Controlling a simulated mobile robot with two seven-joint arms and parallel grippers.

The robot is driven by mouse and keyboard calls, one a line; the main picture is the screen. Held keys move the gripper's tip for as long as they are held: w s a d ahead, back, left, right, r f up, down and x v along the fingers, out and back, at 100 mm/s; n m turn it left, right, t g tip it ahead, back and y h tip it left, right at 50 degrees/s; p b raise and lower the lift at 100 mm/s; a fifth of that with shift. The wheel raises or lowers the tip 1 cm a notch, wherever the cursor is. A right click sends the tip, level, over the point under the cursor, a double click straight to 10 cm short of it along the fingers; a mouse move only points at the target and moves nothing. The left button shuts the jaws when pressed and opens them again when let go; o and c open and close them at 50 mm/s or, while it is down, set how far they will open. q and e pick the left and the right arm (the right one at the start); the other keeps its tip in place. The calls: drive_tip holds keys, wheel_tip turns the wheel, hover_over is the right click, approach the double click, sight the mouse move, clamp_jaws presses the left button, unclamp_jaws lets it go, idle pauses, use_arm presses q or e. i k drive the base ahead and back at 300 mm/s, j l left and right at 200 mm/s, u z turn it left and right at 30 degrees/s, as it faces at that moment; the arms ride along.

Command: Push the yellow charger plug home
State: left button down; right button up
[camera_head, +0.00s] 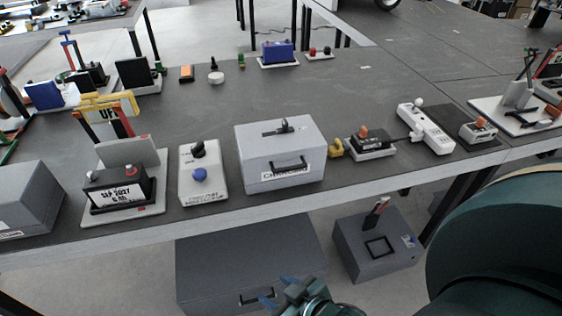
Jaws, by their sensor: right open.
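The yellow charger plug (336,148) is at the right side of the grey box labelled CHARGING (254,160), close to its right wall. I cannot tell how deep it sits or whether a gap is left there. The box has a black handle on its front and a dark latch-like part on its top. My right gripper (278,291) is at the bottom of the view, in front of and below the table edge, well away from the plug. It is open with nothing seen between its blue-tipped fingers. My left gripper is not in view.
A white panel with a blue knob (199,174) stands left of the box. Right of the plug are a black unit with an orange top (368,143) and a white power strip (425,128). Grey boxes (376,243) stand on the floor below.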

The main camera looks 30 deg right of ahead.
sight(336, 150)
drive_tip(key=k+l+z, duration=0.15)
drive_tip(key=k, duration=0.35)
drive_tip(key=k+l+z, duration=0.15)
drive_tip(key=k+l, duration=0.25)
drive_tip(key=k+l+z, duration=0.15)
drive_tip(key=k+l, duration=0.25)
drive_tip(key=k, duration=0.2)
drive_tip(key=i+j, duration=0.25)
drive_tip(key=i, duration=0.15)
